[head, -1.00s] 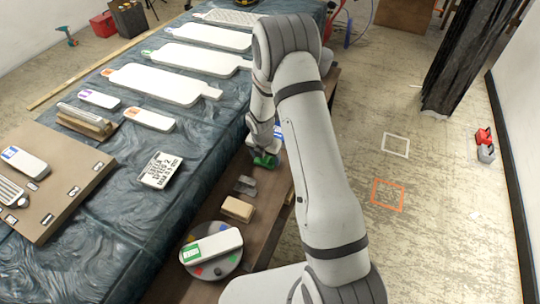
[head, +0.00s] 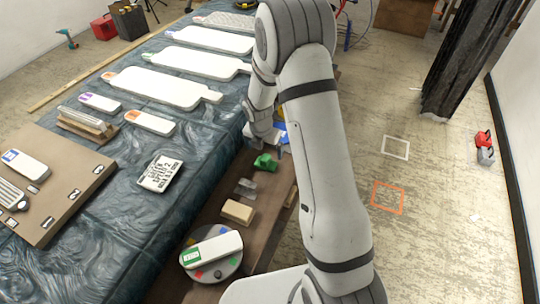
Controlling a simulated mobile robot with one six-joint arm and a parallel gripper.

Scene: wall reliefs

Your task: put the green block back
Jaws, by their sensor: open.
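The green block (head: 265,162) sits on the brown wooden bench (head: 222,187) beside the blue-draped table. My gripper (head: 268,143) is just behind and above the green block, apart from it as far as I can see. It is open and holds nothing. Its fingertips are small and partly hidden by my own arm. A blue item (head: 280,132) shows beside the gripper, partly covered.
Nearer on the bench are a grey clear piece (head: 246,187), a tan block (head: 238,212) and a round tray (head: 190,265) bearing a white green-labelled piece (head: 216,249). The draped table (head: 130,225) holds several white plates and a sign (head: 160,173).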

